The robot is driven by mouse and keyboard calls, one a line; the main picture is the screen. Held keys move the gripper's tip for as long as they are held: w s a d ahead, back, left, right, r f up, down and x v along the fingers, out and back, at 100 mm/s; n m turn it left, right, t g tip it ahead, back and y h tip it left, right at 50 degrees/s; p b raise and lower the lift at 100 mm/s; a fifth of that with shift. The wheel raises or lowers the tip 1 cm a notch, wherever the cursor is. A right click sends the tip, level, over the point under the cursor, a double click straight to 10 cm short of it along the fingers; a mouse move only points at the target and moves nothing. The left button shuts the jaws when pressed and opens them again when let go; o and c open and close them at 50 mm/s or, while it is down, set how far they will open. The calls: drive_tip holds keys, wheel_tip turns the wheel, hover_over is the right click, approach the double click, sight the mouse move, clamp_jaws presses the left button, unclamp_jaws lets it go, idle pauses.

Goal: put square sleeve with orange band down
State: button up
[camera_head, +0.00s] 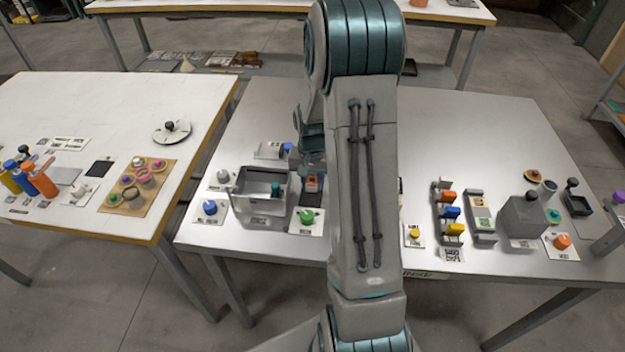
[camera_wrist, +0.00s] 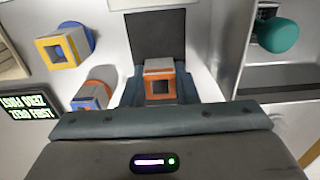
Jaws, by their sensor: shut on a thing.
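The square sleeve with orange band (camera_wrist: 160,82) is grey with an orange front rim around a dark square opening. It sits between the fingers of my gripper (camera_wrist: 165,90), which is shut on it. In the head view the orange band (camera_head: 312,184) shows just below my gripper (camera_head: 312,168), beside the arm. A dark square pad (camera_wrist: 155,35) lies just beyond the sleeve in the wrist view. In the head view the dark pad (camera_head: 311,197) is right by the sleeve. I cannot tell whether the sleeve touches it.
A grey open bin (camera_head: 240,200) stands close left of the sleeve. A green knob on a card (camera_head: 306,216) is in front. The metal table's back is clear.

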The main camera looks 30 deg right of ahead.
drive_tip(key=shift+f, duration=0.2)
drive_tip(key=o, duration=1)
drive_tip(key=shift+c, duration=0.2)
wheel_tip(320, 180, up, 12)
drive_tip(key=s+a+r+n+t, duration=0.1)
drive_tip(key=s+a+r+n, duration=0.2)
drive_tip(key=s+a, duration=0.4)
drive_tip(key=s+a+r+n+t, duration=0.1)
drive_tip(key=s+a+r+n, duration=0.2)
drive_tip(key=s+a, duration=0.3)
drive_tip(key=shift+s+a+r+n+t, duration=0.35)
drive_tip(key=shift+s+r, duration=0.55)
drive_tip(key=shift+s, duration=2)
